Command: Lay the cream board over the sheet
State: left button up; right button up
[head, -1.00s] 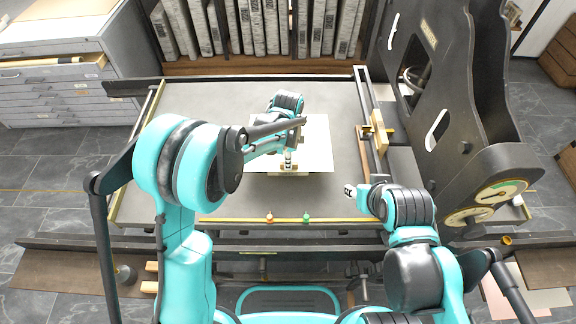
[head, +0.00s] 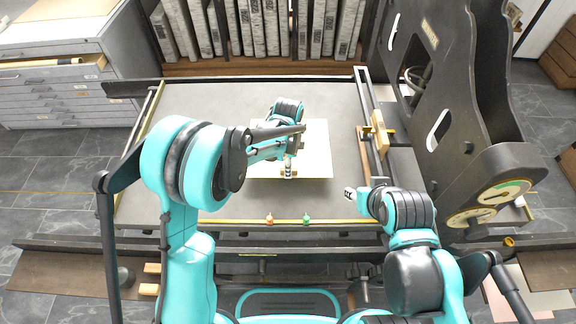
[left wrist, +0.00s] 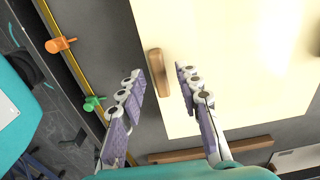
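The cream board (head: 318,150) lies flat on the grey press bed (head: 205,150), and it fills much of the left wrist view (left wrist: 225,65). A small wooden handle (left wrist: 158,75) sits along its near edge. My left gripper (head: 288,172) is over that edge. In the left wrist view its fingers (left wrist: 162,82) are apart, with the handle seen between and just beyond the tips, not gripped. No separate sheet shows; anything under the board is hidden. My right gripper (head: 352,193) hangs over the near right of the bed, away from the board; its fingers are too small to read.
A wooden strip (left wrist: 210,148) lies right of the board in the head view. A yellow rail (head: 240,221) with an orange knob (head: 269,218) and a green knob (head: 306,219) runs along the near edge. A tall dark press frame (head: 450,100) stands at right. The bed's left is clear.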

pick_arm(q)
notch_tip(320, 180, up, 12)
jog(key=p, duration=0.4)
jog(key=s+a+r+n+t, duration=0.3)
jog(key=s+a+r+n, duration=0.5)
jog(key=a, duration=0.2)
jog(key=s+a+n+t, duration=0.4)
jog(key=s+a+n, duration=0.3)
jog(key=s+n, duration=0.3)
jog(key=shift+s+a, duration=0.4)
jog(key=shift+s, duration=0.15)
